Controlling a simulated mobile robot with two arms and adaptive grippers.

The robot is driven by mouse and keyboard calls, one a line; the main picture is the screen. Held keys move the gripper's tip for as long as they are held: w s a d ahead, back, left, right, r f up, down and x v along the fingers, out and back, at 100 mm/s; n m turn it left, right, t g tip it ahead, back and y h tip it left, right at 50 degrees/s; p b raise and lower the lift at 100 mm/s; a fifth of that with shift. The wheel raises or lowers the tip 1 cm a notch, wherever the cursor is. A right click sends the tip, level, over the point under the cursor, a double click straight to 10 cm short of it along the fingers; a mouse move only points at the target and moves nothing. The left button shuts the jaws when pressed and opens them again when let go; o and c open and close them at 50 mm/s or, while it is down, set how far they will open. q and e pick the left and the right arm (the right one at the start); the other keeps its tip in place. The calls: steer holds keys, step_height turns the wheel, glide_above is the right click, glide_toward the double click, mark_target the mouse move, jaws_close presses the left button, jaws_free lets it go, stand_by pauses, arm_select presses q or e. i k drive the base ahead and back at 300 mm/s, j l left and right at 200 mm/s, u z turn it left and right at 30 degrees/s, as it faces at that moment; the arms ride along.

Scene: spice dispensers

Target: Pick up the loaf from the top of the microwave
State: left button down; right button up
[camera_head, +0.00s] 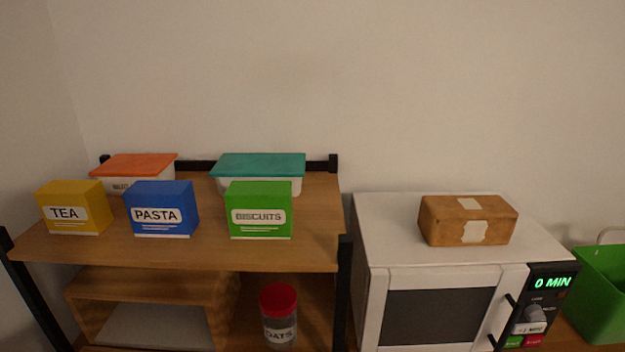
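The loaf (440,228) is a brown, brick-shaped block with pale patches on its top and front. It lies flat on the top of the white microwave (385,228), towards the right part of that top. The microwave's door is shut, and its panel reads 0 MIN. Neither of my grippers shows in the head view, and nothing touches the loaf except the surface under it.
Left of the microwave, a wooden shelf (180,254) holds yellow TEA (74,208), blue PASTA (162,208) and green BISCUITS (260,209) boxes, with lidded tubs behind. A red-lidded OATS jar (279,316) stands below. A green bin (600,295) is at the far right.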

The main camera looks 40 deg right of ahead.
mark_target(482, 220)
steer(key=z, duration=2.1)
steer(key=j+z, duration=0.25)
steer(key=z, duration=0.2)
steer(key=j+z, duration=0.3)
steer(key=z, duration=0.15)
